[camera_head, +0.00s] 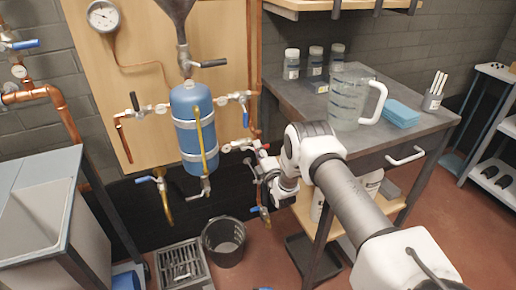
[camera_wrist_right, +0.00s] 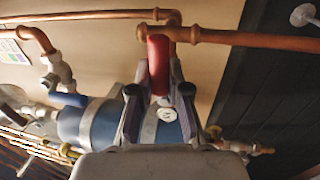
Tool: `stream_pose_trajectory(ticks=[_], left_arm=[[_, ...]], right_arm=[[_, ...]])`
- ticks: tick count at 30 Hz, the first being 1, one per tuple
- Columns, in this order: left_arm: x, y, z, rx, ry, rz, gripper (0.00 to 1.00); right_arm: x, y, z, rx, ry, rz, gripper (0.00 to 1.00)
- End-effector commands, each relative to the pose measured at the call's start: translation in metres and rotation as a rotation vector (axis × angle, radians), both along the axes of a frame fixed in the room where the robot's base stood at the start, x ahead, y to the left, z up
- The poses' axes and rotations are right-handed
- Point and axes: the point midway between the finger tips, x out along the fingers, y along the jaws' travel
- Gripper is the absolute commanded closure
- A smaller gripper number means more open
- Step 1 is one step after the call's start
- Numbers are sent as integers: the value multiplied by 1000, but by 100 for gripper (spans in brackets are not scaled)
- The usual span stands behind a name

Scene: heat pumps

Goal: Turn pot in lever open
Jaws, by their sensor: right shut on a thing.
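The blue pot (camera_head: 188,120), a tank with pale straps, hangs on the wooden board; in the right wrist view its blue body (camera_wrist_right: 100,124) shows behind the fingers. My right gripper (camera_head: 262,168) is low at the right of the pot, by a pipe fitting. In the right wrist view my right gripper (camera_wrist_right: 159,75) is shut on a red lever (camera_wrist_right: 158,62), with one finger on each side. The lever sits just under a copper pipe (camera_wrist_right: 235,38). A bit of red (camera_head: 266,147) shows beside the gripper in the head view. My left gripper is not in view.
Blue-handled valves (camera_head: 134,101) sit on both sides of the pot. A dark bucket (camera_head: 224,240) and a floor grate (camera_head: 182,267) are below it. A workbench (camera_head: 290,95) with a clear jug (camera_head: 347,98) stands at the right, close to my right arm.

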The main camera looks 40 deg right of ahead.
Motion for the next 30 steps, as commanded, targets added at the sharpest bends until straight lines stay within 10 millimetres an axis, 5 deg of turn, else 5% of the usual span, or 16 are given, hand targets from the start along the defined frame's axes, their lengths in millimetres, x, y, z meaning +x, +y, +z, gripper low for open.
stream_pose_trajectory(ticks=[12,13,15,25,30], left_arm=[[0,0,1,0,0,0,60],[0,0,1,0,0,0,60],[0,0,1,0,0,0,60],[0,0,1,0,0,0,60],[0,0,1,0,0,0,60]], right_arm=[[0,0,0,-11,3,1,100],[0,0,0,-10,2,0,80],[0,0,0,-10,2,0,58],[-2,0,0,-8,2,0,58],[-24,5,-6,-6,6,0,58]])
